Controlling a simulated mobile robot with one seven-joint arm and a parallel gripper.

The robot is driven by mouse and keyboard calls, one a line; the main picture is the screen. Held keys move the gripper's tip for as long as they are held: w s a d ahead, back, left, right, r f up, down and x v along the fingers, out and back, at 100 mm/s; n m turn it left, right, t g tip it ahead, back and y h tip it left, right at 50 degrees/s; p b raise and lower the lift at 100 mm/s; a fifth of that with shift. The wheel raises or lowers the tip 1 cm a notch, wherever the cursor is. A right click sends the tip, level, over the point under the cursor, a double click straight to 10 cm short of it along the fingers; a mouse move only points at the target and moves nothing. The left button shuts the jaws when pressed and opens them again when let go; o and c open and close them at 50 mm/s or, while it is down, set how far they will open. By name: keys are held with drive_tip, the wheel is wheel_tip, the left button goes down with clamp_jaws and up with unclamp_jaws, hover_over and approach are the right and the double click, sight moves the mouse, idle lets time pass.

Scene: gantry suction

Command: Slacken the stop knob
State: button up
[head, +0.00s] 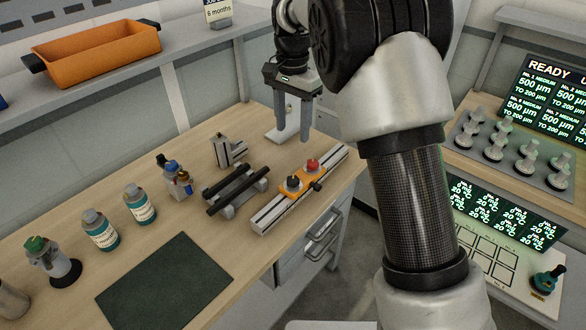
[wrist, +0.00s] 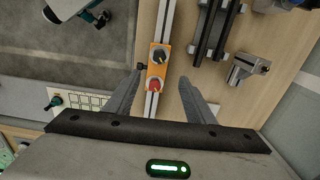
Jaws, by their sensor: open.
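An orange carriage (head: 302,178) (wrist: 166,72) sits on a silver rail (head: 265,218) (wrist: 167,18) near the bench's front right edge. On its top are a red knob (head: 312,164) (wrist: 153,85) and a black knob (head: 293,182) (wrist: 159,56). A smaller dark knob (head: 317,186) (wrist: 141,67) sticks out of its side. I cannot tell which one is the stop knob. My gripper (head: 293,134) (wrist: 160,77) is open and empty, pointing down above the rail's far end. In the wrist view its fingers spread to either side of the carriage; they appear apart from it.
Beside the rail lie two dark bars on a stand (head: 238,190) and a metal bracket (head: 229,150). Bottles (head: 140,203) and a dark green mat (head: 165,281) are further left. An orange bin (head: 100,55) is on the shelf.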

sight(293, 178)
wheel_tip(293, 178, down, 17)
drive_tip(key=shift+r, duration=0.1)
idle(0.3)
drive_tip(key=shift+s, duration=0.1)
drive_tip(key=c, duration=1.1)
